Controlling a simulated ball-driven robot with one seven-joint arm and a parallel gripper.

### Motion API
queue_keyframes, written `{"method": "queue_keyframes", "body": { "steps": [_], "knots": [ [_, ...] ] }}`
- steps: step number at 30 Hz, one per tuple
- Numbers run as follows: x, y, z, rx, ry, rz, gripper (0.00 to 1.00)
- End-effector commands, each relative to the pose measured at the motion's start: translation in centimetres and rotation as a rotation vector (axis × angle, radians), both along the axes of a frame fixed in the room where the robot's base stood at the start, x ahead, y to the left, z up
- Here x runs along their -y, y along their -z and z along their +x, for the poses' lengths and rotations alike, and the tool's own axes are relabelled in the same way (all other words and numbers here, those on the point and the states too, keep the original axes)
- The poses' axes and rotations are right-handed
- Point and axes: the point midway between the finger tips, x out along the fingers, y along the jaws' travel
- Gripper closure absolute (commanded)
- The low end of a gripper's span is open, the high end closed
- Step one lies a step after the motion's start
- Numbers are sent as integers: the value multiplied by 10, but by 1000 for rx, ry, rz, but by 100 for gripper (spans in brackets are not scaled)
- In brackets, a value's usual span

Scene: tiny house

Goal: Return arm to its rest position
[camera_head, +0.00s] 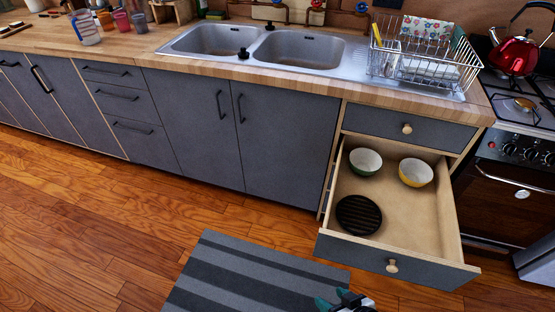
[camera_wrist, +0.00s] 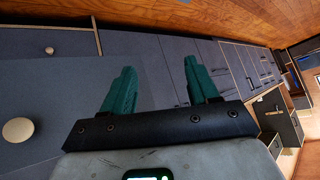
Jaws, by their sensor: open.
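My gripper (camera_head: 343,300) shows at the bottom edge of the head view, low in front of the open drawer and over the striped mat's right end. In the wrist view its two green fingers (camera_wrist: 160,88) stand wide apart with nothing between them, so it is open and empty. The wrist view looks along the grey cabinet fronts, tilted. Most of my arm is out of the head view.
The lower drawer (camera_head: 420,262) is pulled out, holding a green bowl (camera_head: 365,161), a yellow bowl (camera_head: 415,172) and a dark ribbed round item (camera_head: 358,215). A striped mat (camera_head: 235,275) lies on the wooden floor (camera_head: 90,220), which is clear at left. A stove (camera_head: 515,185) stands right.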

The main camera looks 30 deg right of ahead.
Motion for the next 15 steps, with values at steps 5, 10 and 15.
{"method": "queue_keyframes", "body": {
  "steps": [5,10,15],
  "knots": [
    [5,-28,3,-199,-103,-30,41],
    [12,-60,-9,-400,-160,-70,41],
    [20,-90,-27,-564,-177,-102,41]
  ]
}}
